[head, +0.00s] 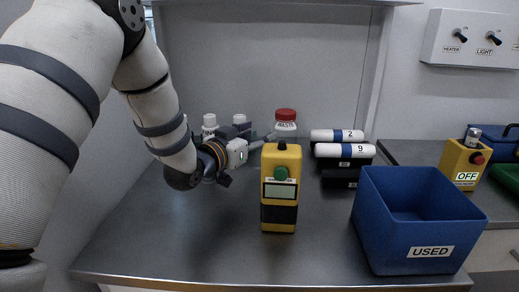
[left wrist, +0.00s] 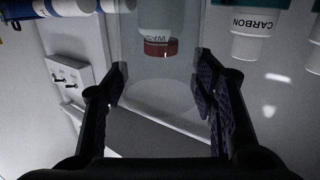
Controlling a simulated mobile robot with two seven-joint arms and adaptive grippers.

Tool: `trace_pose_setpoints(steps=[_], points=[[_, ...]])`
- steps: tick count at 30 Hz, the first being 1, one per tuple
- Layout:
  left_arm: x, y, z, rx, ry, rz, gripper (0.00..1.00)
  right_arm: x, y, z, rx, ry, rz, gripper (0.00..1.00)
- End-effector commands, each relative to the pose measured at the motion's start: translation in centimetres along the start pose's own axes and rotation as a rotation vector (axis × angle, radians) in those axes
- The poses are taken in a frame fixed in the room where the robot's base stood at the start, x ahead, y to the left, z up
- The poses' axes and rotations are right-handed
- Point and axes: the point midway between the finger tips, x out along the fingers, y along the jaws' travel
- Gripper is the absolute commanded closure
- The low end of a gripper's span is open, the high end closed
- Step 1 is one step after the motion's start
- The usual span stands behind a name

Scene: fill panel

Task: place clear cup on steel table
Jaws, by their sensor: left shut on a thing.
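The steel table (head: 170,240) fills the lower middle of the head view. My left gripper (head: 258,147) is low over its back half, behind and left of the yellow device. In the left wrist view, my left gripper (left wrist: 163,103) has its fingers on both sides of a clear, see-through cup (left wrist: 160,85) and is shut on it. The cup's outline is faint. In the head view I cannot make out the cup. I cannot tell whether its base touches the table. My right gripper is not in view.
A yellow device (head: 280,160) stands mid-table, with a red-capped waste bottle (head: 286,122) behind it. Numbered white rolls (head: 345,150) lie in dark holders at the back right. A blue USED bin (head: 415,220) stands front right. The front left table is clear.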

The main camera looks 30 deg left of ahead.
Motion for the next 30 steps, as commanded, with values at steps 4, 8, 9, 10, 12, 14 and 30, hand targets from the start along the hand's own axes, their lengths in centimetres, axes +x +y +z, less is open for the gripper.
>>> trace_pose_setpoints(steps=[4,8,9,10,12,14,30], points=[[0.2,-0.1,2.7,-0.001,-0.007,0.000,0.75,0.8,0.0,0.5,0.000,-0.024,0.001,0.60],[0.1,0.0,2.3,0.000,-0.001,0.000,0.75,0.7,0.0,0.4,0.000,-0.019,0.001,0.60],[0.1,0.0,2.2,0.000,-0.001,0.000,0.75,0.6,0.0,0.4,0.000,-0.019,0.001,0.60],[0.1,0.0,2.3,0.000,-0.001,0.000,0.75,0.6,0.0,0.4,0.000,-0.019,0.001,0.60],[0.1,0.0,2.5,0.000,-0.002,0.000,0.75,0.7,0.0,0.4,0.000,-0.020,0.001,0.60],[0.2,0.0,2.7,0.000,-0.002,0.000,0.75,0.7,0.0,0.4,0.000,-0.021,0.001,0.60],[-0.7,-0.1,2.0,-0.001,0.000,0.000,0.28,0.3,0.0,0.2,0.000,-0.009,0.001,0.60]])
